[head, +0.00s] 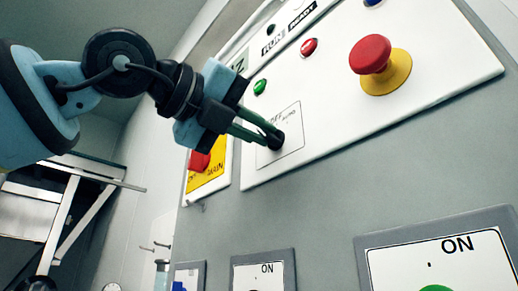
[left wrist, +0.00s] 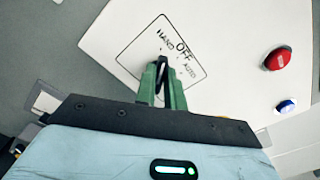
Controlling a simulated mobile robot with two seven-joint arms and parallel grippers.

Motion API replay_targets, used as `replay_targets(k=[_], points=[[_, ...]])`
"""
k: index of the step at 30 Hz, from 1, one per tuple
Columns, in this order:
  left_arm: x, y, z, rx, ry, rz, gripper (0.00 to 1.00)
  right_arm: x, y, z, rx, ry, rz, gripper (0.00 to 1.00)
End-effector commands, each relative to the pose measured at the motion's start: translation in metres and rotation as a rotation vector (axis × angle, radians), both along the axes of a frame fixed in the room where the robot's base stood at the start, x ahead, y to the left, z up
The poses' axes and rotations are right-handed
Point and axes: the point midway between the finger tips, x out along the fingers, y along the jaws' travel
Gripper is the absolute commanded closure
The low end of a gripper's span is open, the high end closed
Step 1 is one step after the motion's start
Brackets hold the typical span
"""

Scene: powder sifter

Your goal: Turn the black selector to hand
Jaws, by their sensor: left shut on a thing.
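The black selector (head: 277,143) sits on a square label plate on the white control panel (head: 330,105). My left gripper (head: 270,134) reaches in from the left and its green fingers are shut on the selector. In the left wrist view the dark selector (left wrist: 160,70) shows between the fingertips, with the words HAND, OFF and AUTO printed around it. The fingers cover much of the selector, so I cannot tell which word it points to. My right gripper is in neither view.
A red mushroom button on a yellow collar (head: 386,66) stands out right of the selector. A green button (head: 260,87) and a red button (head: 309,47) are above it. A red switch on a yellow plate (head: 205,172) is at left. ON switch plates (head: 263,270) line the lower cabinet.

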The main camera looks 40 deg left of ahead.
Motion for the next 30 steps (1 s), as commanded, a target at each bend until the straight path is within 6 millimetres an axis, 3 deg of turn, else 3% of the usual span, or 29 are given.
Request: replay_targets(k=[10, 26, 27, 30], points=[[0.0002, 0.0006, -0.0012, -0.138, 0.013, -0.001, 1.00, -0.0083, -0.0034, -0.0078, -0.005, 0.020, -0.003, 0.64], [0.0001, 0.0006, -0.0010, -0.159, 0.015, -0.001, 1.00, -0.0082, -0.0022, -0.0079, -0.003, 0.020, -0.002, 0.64], [0.0001, 0.0006, -0.0010, -0.159, 0.015, -0.001, 0.84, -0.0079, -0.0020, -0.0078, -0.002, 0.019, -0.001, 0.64], [0.0001, 0.0006, -0.0010, -0.159, 0.015, -0.001, 0.71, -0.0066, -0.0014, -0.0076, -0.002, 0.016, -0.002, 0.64]])
